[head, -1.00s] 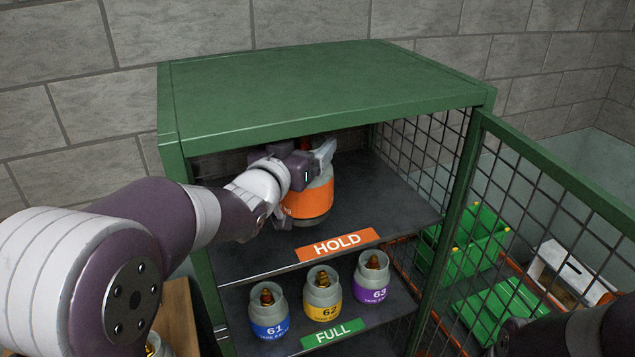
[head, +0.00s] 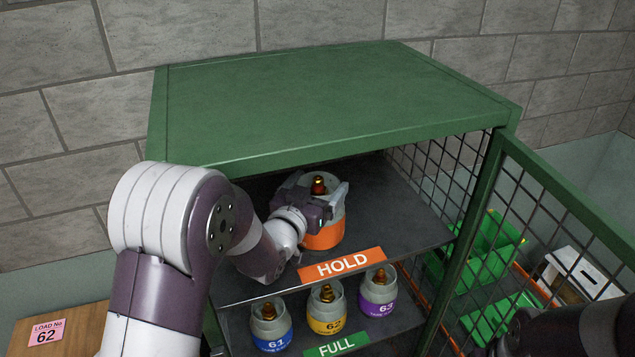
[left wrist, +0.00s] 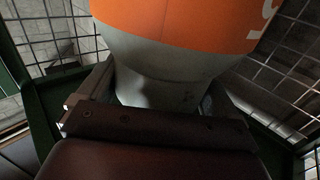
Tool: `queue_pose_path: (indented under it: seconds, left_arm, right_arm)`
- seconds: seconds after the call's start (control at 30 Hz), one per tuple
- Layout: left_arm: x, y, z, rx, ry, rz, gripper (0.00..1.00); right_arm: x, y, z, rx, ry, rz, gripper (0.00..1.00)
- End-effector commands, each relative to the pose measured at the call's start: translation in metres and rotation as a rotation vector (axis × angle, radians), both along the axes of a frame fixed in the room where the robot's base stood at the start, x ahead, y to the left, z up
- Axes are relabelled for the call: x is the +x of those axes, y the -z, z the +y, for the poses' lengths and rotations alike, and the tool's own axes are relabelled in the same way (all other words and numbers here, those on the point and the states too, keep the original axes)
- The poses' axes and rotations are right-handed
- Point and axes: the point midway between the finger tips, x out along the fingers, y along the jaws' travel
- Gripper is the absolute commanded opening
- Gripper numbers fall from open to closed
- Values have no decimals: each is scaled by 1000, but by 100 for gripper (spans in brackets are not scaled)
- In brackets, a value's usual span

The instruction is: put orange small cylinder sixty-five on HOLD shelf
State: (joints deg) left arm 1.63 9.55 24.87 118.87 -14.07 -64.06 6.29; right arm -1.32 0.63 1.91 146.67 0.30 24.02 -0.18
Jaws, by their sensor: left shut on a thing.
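The orange small cylinder (head: 325,236) is grey with an orange band and a brass valve on top. It stands upright in the green cabinet at the HOLD shelf (head: 398,222), behind the orange HOLD label (head: 342,264). My left gripper (head: 322,200) is shut on its upper part. In the left wrist view the cylinder (left wrist: 185,25) fills the upper middle, with its grey part between my fingers (left wrist: 155,100). Its number is cut off there and hidden in the head view. Whether its base touches the shelf I cannot tell for sure.
Below, the FULL shelf (head: 372,334) holds cylinders 61 (head: 270,328), 62 (head: 326,310) and 63 (head: 378,295). The mesh door (head: 545,235) is open at right. Green crates (head: 480,260) and a white step stool (head: 578,273) lie beyond. The HOLD shelf is clear right of the cylinder.

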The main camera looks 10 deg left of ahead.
Motion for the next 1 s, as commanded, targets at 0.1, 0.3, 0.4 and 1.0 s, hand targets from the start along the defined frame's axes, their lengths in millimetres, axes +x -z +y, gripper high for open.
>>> queue_pose_path:
  seconds: [0.1,0.3,0.4,1.0]
  left_arm:
    - [0,-1,0,-1,0,-3,8]
    - [0,3,0,0,0,-4,8]
    - [0,4,0,0,0,2,100]
    - [-58,5,12,0,-3,-2,100]
  right_arm:
    - [0,0,0,0,0,0,43]
    - [0,5,0,0,0,0,43]
    - [0,4,0,0,0,0,43]
    - [0,31,0,0,0,0,43]
